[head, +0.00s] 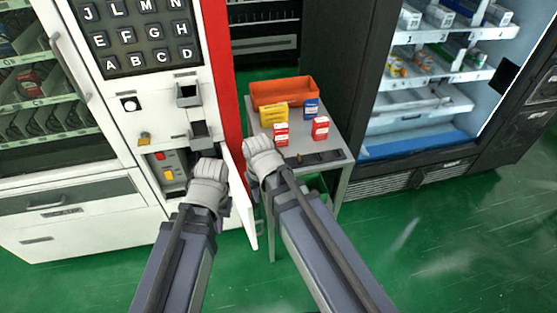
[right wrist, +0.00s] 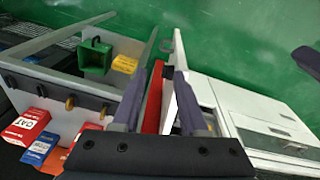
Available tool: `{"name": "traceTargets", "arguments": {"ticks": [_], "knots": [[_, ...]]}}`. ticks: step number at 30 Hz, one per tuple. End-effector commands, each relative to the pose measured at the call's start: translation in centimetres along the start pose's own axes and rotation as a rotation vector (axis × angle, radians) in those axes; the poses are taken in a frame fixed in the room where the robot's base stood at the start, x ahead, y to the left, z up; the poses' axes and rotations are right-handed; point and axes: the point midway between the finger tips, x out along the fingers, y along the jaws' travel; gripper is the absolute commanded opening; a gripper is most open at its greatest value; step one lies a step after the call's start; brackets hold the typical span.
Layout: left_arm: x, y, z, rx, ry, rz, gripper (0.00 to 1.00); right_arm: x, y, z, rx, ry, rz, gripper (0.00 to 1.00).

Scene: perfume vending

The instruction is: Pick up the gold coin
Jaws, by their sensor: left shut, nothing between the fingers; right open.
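On the small grey table, a dark strip (head: 322,158) along the front holds small coin-like pieces. A gold-coloured piece (head: 299,158) shows at its left part, close to the right of my right gripper. In the right wrist view several small pieces stand along the strip; one looks gold (right wrist: 70,102), but which is the gold coin I cannot tell for sure. My right gripper (head: 259,146) is at the table's left edge; its fingers (right wrist: 158,100) are open and empty. My left gripper (head: 208,170) is shut and empty in front of the white machine; its fingertips are hard to see.
An orange bin (head: 284,92), a yellow box (head: 273,115), a blue box (head: 311,108) and red boxes (head: 320,128) stand on the table. A white open door (head: 240,195) lies between my arms. A display fridge (head: 430,100) stands to the right; green floor is clear ahead of it.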

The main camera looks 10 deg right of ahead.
Motion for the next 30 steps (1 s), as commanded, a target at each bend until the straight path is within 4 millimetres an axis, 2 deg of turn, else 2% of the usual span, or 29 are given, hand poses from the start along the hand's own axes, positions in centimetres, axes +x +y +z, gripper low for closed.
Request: {"name": "traceTargets", "arguments": {"ticks": [1,3,6,9,13,17,25,30], "knots": [[-0.8,-0.1,0.0,0.000,0.000,0.000,0.00,-0.5,2.3,-3.3,0.052,0.053,-0.005,0.42],[-1.3,-0.1,0.1,0.000,0.000,0.000,0.00,-0.8,5.1,-6.3,0.107,0.123,-0.010,0.42],[-1.7,-0.2,0.1,0.000,0.000,0.000,0.00,-1.2,8.5,-9.4,0.172,0.207,-0.010,0.42],[-1.9,-0.2,0.1,0.000,0.000,0.000,0.00,-1.5,10.8,-11.1,0.210,0.260,-0.007,0.42],[-1.9,-0.2,0.1,0.000,0.000,0.000,0.00,-1.6,11.8,-11.7,0.227,0.285,-0.006,0.42],[-1.6,-0.1,0.1,0.000,0.000,0.000,0.00,-1.2,11.7,-11.7,0.226,0.284,-0.006,0.42],[0.7,0.1,-0.1,0.000,0.000,0.000,0.00,1.1,11.7,-12.2,0.225,0.283,-0.006,0.42],[0.6,0.1,0.0,0.000,0.000,0.000,0.00,1.1,11.7,-12.3,0.225,0.283,-0.006,0.42]]}}
